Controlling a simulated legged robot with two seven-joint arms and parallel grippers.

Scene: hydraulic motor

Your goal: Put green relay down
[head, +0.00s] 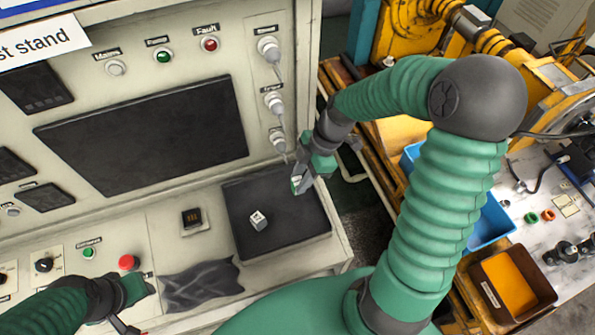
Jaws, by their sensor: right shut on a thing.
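My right gripper (301,184) is shut on a small piece, the green relay (296,185), over the right part of a black mat (293,228). The fingers hide much of the relay. I cannot tell whether it touches the mat. A small white block (258,220) with dark markings sits on the mat, left of the gripper and apart from it. My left gripper (124,327) is at the bottom edge, partly cut off, and its jaws cannot be made out.
The mat lies on the test stand's ledge, below a dark screen (150,135). A dark cloth (201,285), a small socket (192,219) and a red button (129,263) are to its left. A blue bin (488,222) and a brown tray (540,279) stand right of my arm.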

